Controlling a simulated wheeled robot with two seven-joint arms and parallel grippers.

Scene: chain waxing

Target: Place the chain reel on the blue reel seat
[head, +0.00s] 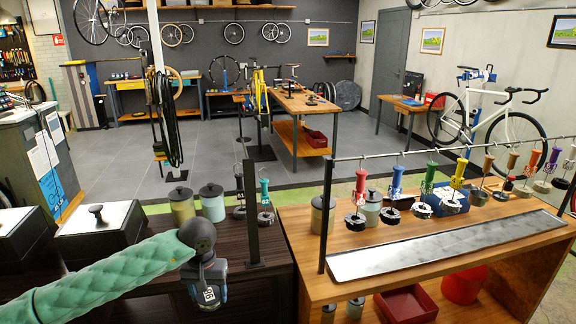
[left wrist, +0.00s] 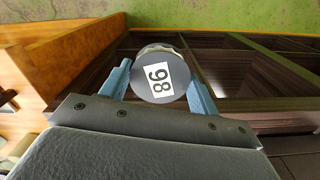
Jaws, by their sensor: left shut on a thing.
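My left gripper (head: 210,293) is at the lower middle left of the head view, beside the front of the dark table. Several reels with coloured handles and black rings, such as a red one (head: 357,200), hang from a rail over the wooden table. A blue block (head: 450,200) behind them may be the blue reel seat; it is partly hidden. My right gripper is not in view.
A long metal tray (head: 440,247) lies on the wooden table (head: 400,284). A black post (head: 250,215) stands near my left gripper. Lidded canisters (head: 212,203) and white-topped black boxes (head: 97,220) stand on the dark table. Grey floor lies beyond.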

